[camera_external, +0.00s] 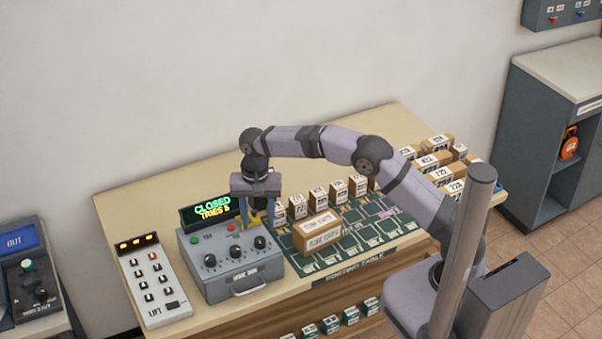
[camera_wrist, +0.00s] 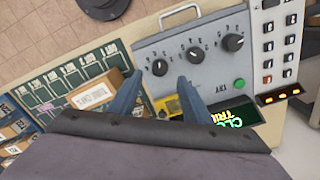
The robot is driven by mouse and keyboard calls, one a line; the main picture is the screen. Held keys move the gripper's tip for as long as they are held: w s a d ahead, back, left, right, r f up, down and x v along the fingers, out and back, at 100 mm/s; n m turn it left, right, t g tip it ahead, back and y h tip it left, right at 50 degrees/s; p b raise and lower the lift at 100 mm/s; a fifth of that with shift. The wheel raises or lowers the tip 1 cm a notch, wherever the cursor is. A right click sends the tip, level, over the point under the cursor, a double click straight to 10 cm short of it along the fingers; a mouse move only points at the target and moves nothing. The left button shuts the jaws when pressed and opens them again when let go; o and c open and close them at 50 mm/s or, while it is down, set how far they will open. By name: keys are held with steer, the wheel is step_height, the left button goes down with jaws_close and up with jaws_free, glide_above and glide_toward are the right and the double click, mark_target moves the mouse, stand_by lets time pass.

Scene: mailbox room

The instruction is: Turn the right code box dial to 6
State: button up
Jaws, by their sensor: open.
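The grey code box (camera_external: 232,282) sits on the table with three black dials in a row on its sloped face. The right dial (camera_external: 259,242) shows just below my gripper (camera_external: 258,221). In the wrist view the box is turned round, so the right dial (camera_wrist: 159,67) is the leftmost. There my gripper (camera_wrist: 158,80) is open, with one blue finger to each side of that dial's near edge; I cannot tell whether they touch it. The middle dial (camera_wrist: 194,54) and left dial (camera_wrist: 232,42) are clear of the fingers. The pointer's number is too small to read.
A screen (camera_external: 208,211) behind the dials reads "CLOSED TRIES" with a number. A yellow part (camera_wrist: 172,105) lies between my fingers. A keypad panel (camera_external: 153,281) stands left of the box, and a cardboard parcel (camera_external: 317,232) lies close on its right. Several small boxes stand farther right.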

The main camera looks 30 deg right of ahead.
mark_target(260, 239)
steer(key=shift+s+f+p, duration=0.1)
steer(key=shift+f+p, duration=1)
steer(key=shift+f, duration=2)
steer(key=c, duration=1.1)
